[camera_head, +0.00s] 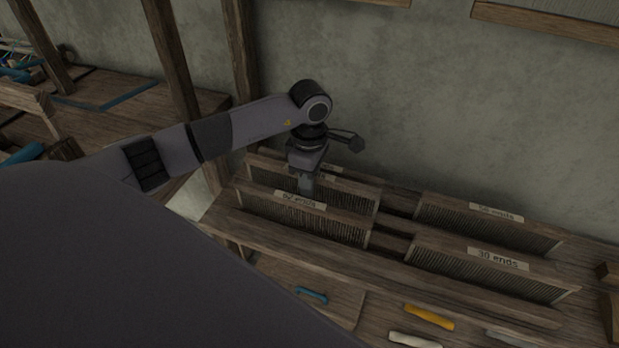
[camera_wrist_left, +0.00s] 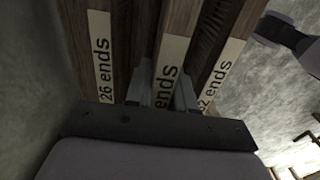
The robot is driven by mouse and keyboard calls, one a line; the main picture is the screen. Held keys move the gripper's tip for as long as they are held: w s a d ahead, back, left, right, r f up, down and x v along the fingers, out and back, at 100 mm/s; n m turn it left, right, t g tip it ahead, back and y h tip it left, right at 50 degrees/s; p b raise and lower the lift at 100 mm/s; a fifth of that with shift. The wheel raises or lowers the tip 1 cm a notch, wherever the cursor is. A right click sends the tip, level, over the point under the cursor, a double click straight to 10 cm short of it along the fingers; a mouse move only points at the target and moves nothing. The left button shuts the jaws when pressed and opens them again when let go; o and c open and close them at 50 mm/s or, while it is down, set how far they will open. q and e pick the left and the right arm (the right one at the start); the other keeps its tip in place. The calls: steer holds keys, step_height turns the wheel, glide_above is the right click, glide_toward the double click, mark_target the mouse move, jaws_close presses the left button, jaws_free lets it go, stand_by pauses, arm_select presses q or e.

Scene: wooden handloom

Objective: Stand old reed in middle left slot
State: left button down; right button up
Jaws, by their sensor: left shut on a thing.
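My left gripper (camera_head: 306,188) points down over the left half of the reed rack (camera_head: 390,243). In the left wrist view its fingers (camera_wrist_left: 165,92) are shut on the top of the middle of three reeds. This held reed (camera_wrist_left: 172,65) has a pale label ending in "ends"; its number is hidden. It stands upright between a reed marked "26 ends" (camera_wrist_left: 101,60) and another labelled reed (camera_wrist_left: 222,70). In the head view the front left reed (camera_head: 300,215) hides much of the held one. I cannot tell whether its bottom edge is fully seated. My right gripper is out of view.
On the right half stand a back reed (camera_head: 485,228) and a front reed marked "30 ends" (camera_head: 490,275), with a gap between them. Below lie a blue piece (camera_head: 312,295), a yellow piece (camera_head: 429,317) and a white piece (camera_head: 415,341). A wall rises close behind.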

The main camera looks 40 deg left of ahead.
arm_select(q)
steer(key=shift+f+b, duration=0.85)
steer(key=shift+f, duration=0.4)
steer(key=c, duration=0.9)
jaws_free()
steer(key=shift+r+p, duration=0.35)
steer(key=shift+r, duration=3.25)
